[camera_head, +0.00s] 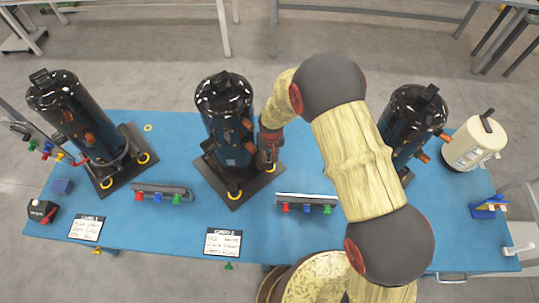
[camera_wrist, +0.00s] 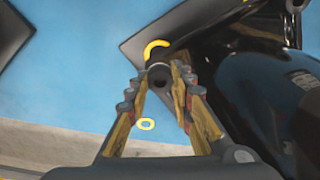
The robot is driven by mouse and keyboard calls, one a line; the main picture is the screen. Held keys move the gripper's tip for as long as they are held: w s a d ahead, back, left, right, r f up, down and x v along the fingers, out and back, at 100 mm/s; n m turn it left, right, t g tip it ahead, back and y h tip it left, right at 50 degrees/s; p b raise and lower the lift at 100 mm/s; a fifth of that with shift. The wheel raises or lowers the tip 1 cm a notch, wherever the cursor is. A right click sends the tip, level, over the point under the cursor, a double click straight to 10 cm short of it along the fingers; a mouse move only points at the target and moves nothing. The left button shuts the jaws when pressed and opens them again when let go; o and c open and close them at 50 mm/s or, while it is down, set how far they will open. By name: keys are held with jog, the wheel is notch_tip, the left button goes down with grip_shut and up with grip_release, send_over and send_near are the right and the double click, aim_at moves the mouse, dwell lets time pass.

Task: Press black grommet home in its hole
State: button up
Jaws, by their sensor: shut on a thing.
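My gripper (camera_head: 268,158) is low at the right corner of the middle compressor's dark base plate (camera_head: 240,192). In the wrist view the two fingers (camera_wrist: 160,82) are closed around a small black grommet (camera_wrist: 159,73). The grommet overlaps a yellow ring (camera_wrist: 155,47) at a corner of the dark plate. The ring's lower part and any hole there are hidden behind the grommet. I cannot tell whether the grommet touches the plate. The middle compressor (camera_head: 224,110) is a black upright cylinder; its dark side (camera_wrist: 265,95) fills the right of the wrist view.
A loose yellow ring (camera_head: 148,127) lies on the blue table (camera_head: 170,225). A left compressor (camera_head: 72,115) and a right compressor (camera_head: 412,120) stand nearby. Racks of coloured parts (camera_head: 160,194) (camera_head: 306,202) and white cards (camera_head: 222,242) lie in front. A cream canister (camera_head: 473,142) stands right.

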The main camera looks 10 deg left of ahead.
jog(key=shift+f+b, duration=0.85)
jog(key=shift+f, duration=0.35)
dwell(0.6)
jog(key=o, duration=0.9)
jog(key=shift+o, duration=0.2)
notch_tip(320, 180, up, 12)
jog(key=s, duration=0.1)
jog(key=shift+s+d, duration=0.2)
jog(key=shift+d, duration=0.05)
